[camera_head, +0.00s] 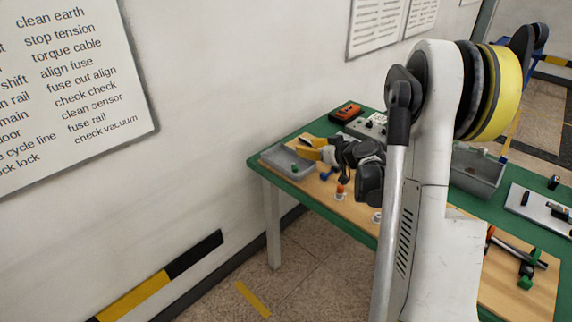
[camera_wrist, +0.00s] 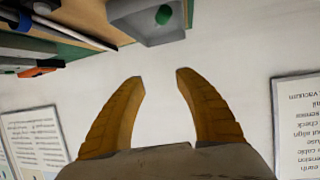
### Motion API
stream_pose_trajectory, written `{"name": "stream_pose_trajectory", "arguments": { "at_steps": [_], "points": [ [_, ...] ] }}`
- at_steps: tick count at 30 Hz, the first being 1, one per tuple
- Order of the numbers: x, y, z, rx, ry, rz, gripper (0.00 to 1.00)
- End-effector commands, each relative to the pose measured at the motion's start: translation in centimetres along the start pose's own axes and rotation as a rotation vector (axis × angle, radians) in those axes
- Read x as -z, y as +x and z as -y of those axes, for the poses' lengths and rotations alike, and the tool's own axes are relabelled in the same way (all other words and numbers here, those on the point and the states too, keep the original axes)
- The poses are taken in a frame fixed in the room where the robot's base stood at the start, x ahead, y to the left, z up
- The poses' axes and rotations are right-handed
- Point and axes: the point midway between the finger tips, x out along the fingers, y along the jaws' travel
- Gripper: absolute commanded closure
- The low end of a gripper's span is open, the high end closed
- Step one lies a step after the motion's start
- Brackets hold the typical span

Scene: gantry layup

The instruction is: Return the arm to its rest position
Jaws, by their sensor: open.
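My gripper (camera_wrist: 158,78) has two yellow curved fingers spread apart, with nothing between them in the wrist view. In the head view my gripper (camera_head: 318,149) is above the far left part of the table, near a grey tray. My white arm stands in front and hides the middle of the table.
The green-edged table (camera_head: 262,175) has a wooden top. A grey tray (camera_head: 275,158) holds a green item (camera_head: 294,168). A grey bin (camera_head: 478,178), a white tray (camera_head: 540,212) and several tools lie to the right. The wall (camera_head: 215,90) runs close on the left.

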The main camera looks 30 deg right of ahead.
Motion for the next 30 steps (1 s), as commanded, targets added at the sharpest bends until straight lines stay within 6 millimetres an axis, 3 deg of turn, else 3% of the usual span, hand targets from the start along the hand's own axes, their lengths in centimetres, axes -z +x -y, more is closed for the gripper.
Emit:
{"name": "stream_pose_trajectory", "arguments": {
  "at_steps": [3, 7, 22, 26, 30],
  "points": [
    [0.0, -1.9, -0.1, -0.001, 0.002, 0.000, 0.60],
    [0.0, -3.0, 0.0, 0.000, 0.001, 0.000, 0.60],
    [0.1, -3.2, 0.3, 0.003, 0.002, 0.003, 0.60],
    [1.3, -3.7, 2.9, 0.024, 0.015, 0.046, 0.60],
    [3.1, -5.7, 8.9, 0.056, 0.048, 0.152, 0.60]
  ]
}}
